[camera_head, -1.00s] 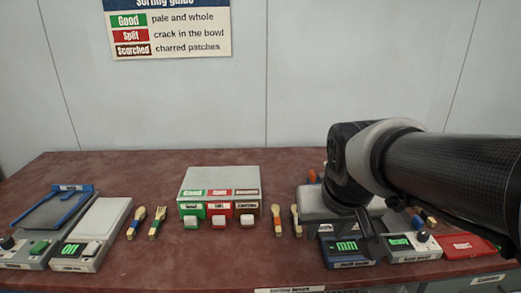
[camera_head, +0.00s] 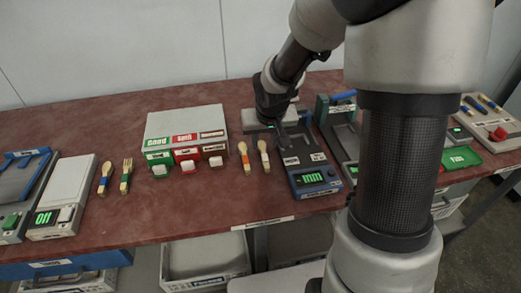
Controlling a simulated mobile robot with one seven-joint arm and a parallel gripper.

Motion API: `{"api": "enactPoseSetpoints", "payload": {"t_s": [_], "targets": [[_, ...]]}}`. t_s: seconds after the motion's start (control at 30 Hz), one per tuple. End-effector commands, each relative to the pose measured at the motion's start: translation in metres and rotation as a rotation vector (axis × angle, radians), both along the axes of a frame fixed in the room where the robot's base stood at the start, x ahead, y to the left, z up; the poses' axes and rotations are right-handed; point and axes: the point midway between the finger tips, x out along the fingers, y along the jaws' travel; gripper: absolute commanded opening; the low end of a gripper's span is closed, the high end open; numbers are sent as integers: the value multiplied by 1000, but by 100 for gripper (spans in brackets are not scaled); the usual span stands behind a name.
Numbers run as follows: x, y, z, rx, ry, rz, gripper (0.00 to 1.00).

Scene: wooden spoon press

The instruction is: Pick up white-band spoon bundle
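A pale spoon bundle (camera_head: 264,156), whose band looks white, lies on the red-brown bench right of the sorting box. An orange-band bundle (camera_head: 244,158) lies close at its left. My gripper (camera_head: 284,143) points down over the back part of the dark device with the "mm" display (camera_head: 311,177), a little right of the pale bundle and apart from it. The fingers are dark and small, and I cannot tell whether they are apart. No spoon shows in them.
My arm hides part of the right side. The bench front by the bundles is clear.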

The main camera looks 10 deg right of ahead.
Motion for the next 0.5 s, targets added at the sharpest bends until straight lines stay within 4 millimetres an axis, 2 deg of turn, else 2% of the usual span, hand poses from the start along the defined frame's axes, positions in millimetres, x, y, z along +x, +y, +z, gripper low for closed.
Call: {"api": "enactPoseSetpoints", "payload": {"t_s": [0.07, 0.33, 0.5], "targets": [[4, 0, -14, 0, 3, 0, 34], [11, -1, -32, 0, 2, -1, 34], [16, -4, -59, 0, 3, 0, 34]]}}
